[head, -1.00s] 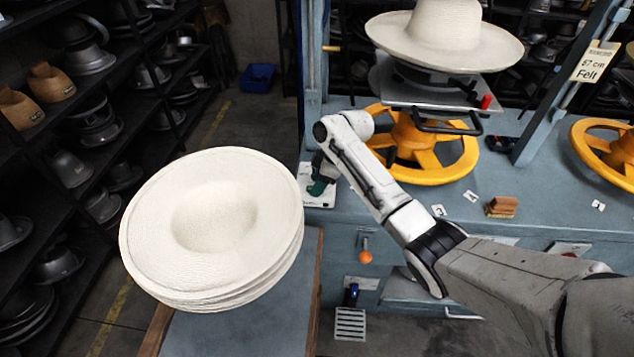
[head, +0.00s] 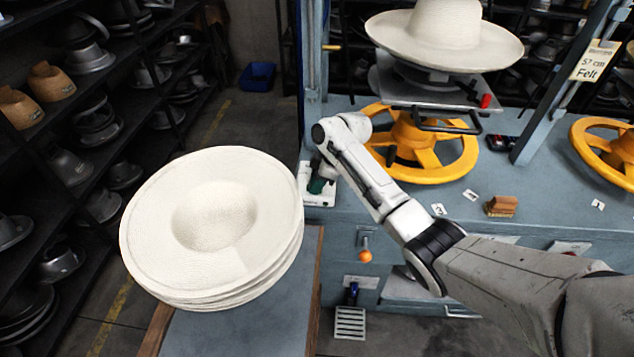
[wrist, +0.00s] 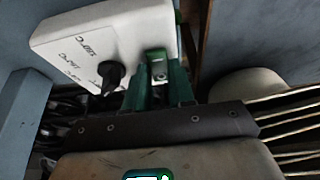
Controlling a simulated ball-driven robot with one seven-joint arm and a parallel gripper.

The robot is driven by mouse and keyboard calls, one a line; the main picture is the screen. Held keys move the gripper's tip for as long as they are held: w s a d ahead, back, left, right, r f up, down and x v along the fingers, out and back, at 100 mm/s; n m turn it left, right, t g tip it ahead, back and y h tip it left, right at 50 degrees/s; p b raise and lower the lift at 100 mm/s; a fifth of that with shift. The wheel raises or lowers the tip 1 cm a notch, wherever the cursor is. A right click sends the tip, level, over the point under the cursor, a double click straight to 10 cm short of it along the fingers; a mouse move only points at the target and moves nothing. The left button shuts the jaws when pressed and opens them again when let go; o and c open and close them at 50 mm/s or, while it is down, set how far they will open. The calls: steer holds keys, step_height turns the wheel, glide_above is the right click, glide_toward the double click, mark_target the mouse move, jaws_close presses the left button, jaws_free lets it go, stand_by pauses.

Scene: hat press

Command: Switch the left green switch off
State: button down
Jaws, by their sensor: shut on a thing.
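The left green switch (wrist: 156,56) is on a white control box (wrist: 88,38), beside a black knob (wrist: 110,76). My gripper (wrist: 160,78) is at the switch, its green fingers shut on it. The fingers hide much of the switch, so its position cannot be told. In the head view, the white box (head: 313,195) is at the left end of the blue bench, with my gripper (head: 318,184) against it and partly behind my arm.
A stack of cream hats (head: 215,225) stands on a table at front left. Another hat (head: 445,35) sits on the press above a yellow wheel (head: 430,165). An orange-ended lever (head: 365,256) projects from the bench front. Shelves (head: 75,150) line the left.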

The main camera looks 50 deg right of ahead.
steer(key=shift+w+a+r+g+h, duration=0.1)
steer(key=shift+w+a+g+h, duration=0.1)
steer(key=shift+g+h, duration=0.3)
steer(key=shift+w+a+g+h, duration=0.1)
steer(key=shift+w+g+h, duration=0.05)
steer(key=shift+g+h, duration=0.7)
steer(key=c, duration=1)
jaws_free()
steer(key=shift+o, duration=0.2)
step_height(320, 180, up, 11)
steer(key=b, duration=0.1)
steer(key=shift+s+d, duration=0.2)
steer(key=shift+s, duration=0.05)
steer(key=shift+f+y, duration=0.2)
steer(key=shift+y, duration=0.05)
